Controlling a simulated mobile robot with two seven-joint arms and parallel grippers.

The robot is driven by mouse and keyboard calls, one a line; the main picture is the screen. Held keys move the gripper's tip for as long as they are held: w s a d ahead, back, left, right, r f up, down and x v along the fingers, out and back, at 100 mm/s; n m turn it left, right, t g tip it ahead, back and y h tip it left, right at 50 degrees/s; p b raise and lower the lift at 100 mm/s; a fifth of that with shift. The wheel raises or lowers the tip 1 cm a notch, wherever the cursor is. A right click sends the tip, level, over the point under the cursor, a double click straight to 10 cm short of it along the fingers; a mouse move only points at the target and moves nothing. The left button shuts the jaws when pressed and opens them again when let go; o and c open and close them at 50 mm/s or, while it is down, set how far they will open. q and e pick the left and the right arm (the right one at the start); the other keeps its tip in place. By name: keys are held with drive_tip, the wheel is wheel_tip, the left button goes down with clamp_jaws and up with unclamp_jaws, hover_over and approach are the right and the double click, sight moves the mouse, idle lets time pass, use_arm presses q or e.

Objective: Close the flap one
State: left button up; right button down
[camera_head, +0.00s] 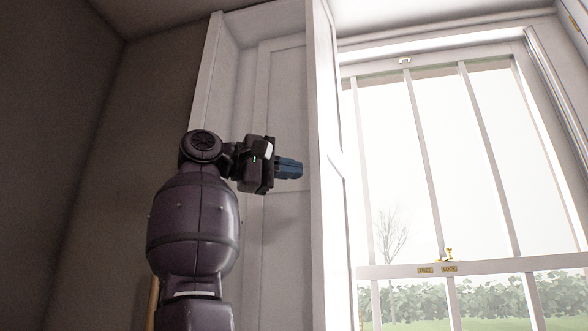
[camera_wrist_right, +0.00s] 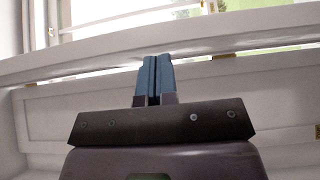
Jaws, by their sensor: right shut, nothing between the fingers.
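A tall white panelled flap (camera_head: 326,130) stands out edge-on from the wall beside the window, in the head view. My right gripper (camera_head: 300,170) is on its left side, with blue fingers pointing right at the flap. The fingertips are very close to its face; I cannot tell whether they touch. In the right wrist view, my right gripper (camera_wrist_right: 154,62) has its two blue fingers together, with nothing between them. A long white edge (camera_wrist_right: 90,51) crosses just beyond the fingertips. My left gripper is out of view.
A white recessed panel (camera_head: 284,105) with a frame lies behind my right arm. To the right is a bright barred window (camera_head: 440,160) with a brass latch (camera_head: 447,254). Brass hinges, one of them here (camera_wrist_right: 224,56), show in the wrist view. A dark wall (camera_head: 95,150) is at left.

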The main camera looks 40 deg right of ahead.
drive_tip(key=shift+s+d, duration=0.25)
drive_tip(key=shift+d, duration=0.05)
drive_tip(key=shift+s+f, duration=0.1)
